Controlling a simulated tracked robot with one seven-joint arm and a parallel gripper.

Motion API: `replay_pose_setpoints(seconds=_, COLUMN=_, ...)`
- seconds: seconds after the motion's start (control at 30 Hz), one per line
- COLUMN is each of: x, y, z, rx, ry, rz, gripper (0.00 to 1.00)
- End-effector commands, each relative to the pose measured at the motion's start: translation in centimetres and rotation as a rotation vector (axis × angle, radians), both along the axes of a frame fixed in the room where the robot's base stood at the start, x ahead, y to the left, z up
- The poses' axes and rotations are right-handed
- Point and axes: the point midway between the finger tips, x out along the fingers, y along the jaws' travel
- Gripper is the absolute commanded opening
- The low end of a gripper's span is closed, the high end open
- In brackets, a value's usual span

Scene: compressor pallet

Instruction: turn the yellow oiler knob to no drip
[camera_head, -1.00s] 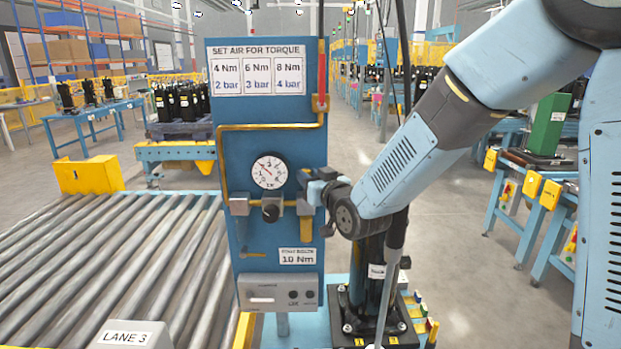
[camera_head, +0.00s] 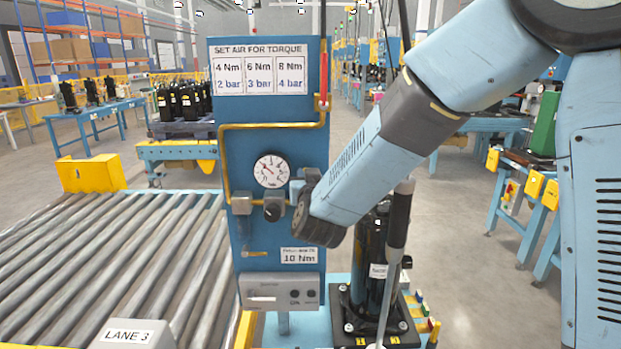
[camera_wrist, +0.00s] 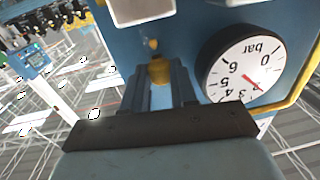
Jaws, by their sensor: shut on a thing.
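The yellow oiler knob (camera_wrist: 160,70) shows in the wrist view, between the fingers of my gripper (camera_wrist: 163,85), which is shut on it. A small yellow tip stands just beyond it. In the head view the oiler, the knob and the fingertips are hidden behind my wrist, at the right edge of the blue panel (camera_head: 225,170). The knob's setting marks cannot be read.
The pressure gauge (camera_head: 271,171) sits close beside my gripper; it also shows in the wrist view (camera_wrist: 245,65). A black regulator knob (camera_head: 273,209) is just below it. A brass pipe (camera_head: 270,126) runs above. A black compressor (camera_head: 372,250) stands below my forearm.

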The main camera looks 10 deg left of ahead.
Motion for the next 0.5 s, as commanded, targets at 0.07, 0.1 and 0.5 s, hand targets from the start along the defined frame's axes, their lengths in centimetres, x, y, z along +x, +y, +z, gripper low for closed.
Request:
replay_pose_setpoints(seconds=0.07, x=-0.12, y=0.3, z=-0.04, rx=0.001, ry=0.001, rz=-0.051, gripper=0.0)
replay_pose_setpoints(seconds=0.1, x=-0.14, y=0.39, z=-0.08, rx=0.001, ry=0.002, rz=-0.078, gripper=0.0)
replay_pose_setpoints(seconds=0.5, x=-0.18, y=0.9, z=-0.04, rx=0.0, ry=0.001, rz=-0.312, gripper=0.0)
